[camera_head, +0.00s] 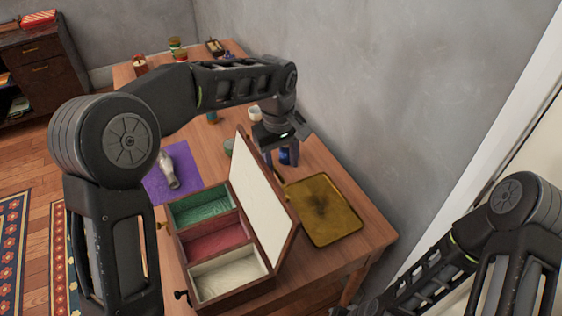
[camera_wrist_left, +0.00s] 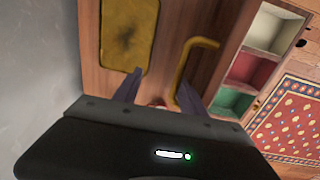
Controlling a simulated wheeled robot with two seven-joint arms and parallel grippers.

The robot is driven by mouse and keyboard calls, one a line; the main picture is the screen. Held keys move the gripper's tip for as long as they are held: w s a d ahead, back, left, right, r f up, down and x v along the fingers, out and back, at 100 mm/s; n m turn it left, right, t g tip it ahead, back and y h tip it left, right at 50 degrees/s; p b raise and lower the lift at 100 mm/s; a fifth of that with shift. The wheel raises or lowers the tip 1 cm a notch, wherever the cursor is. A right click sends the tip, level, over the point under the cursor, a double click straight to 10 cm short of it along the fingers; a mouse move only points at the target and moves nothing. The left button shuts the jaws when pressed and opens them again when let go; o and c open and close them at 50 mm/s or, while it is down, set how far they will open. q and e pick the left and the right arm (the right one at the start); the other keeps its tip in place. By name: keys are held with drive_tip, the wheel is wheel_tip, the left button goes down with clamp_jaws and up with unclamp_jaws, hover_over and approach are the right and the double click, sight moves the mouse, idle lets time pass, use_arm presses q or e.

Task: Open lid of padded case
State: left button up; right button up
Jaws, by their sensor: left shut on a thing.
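The padded case (camera_head: 228,290) is a wooden box with green, red and white padded compartments. Its lid (camera_head: 262,195) stands raised and steep, pale lining facing the compartments. In the left wrist view the lid (camera_wrist_left: 215,50) shows its wooden outer side, with a curved brass handle (camera_wrist_left: 200,43). My left gripper (camera_head: 280,155) is behind the lid on the wall side. In the wrist view its fingers (camera_wrist_left: 158,93) are at the lower end of the handle, shut on it, though the contact is partly hidden. My right gripper is out of view; only its arm shows at lower right.
A brass tray (camera_head: 322,210) lies right of the lid. A purple cloth (camera_head: 165,187) with a silvery object (camera_head: 168,170) lies left of the case. A grey wall runs behind the table.

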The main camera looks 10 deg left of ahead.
use_arm(q)
wheel_tip(320, 180, up, 8)
drive_tip(key=shift+s+b, duration=0.15)
drive_tip(key=shift+b, duration=0.2)
drive_tip(key=shift+a+f, duration=0.1)
drive_tip(key=shift+f, duration=0.05)
idle(0.4)
